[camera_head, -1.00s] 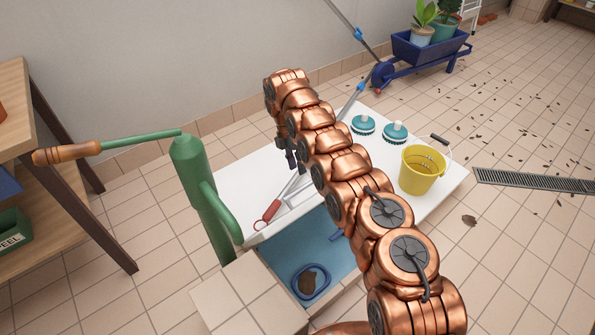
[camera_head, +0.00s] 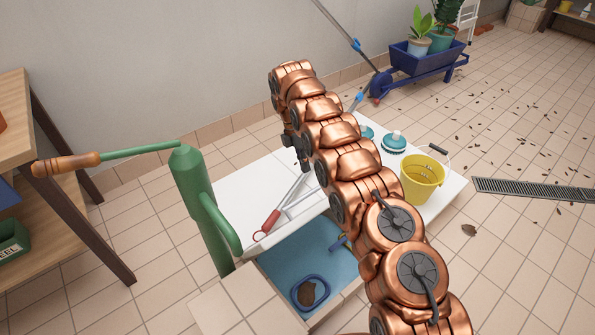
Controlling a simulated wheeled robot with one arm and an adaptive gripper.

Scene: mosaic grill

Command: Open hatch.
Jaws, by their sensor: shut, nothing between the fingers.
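I cannot pick out a hatch for certain. A blue oval ring (camera_head: 296,299) with a brown patch inside lies on the floor of the sunken blue basin (camera_head: 285,258). The basin is in front of a white slab (camera_head: 245,190). My copper arm crosses the middle of the view and hides part of the slab and the basin's right side. My gripper (camera_head: 302,162) hangs below the arm's far end, over the slab and partly hidden. It looks shut and empty, apart from the basin.
A green hand pump (camera_head: 192,180) with a wooden handle stands left of the basin. A red-handled tool (camera_head: 272,219), a teal brush (camera_head: 393,144) and a yellow bucket (camera_head: 422,180) are on the slab. A wooden shelf (camera_head: 50,200) stands left.

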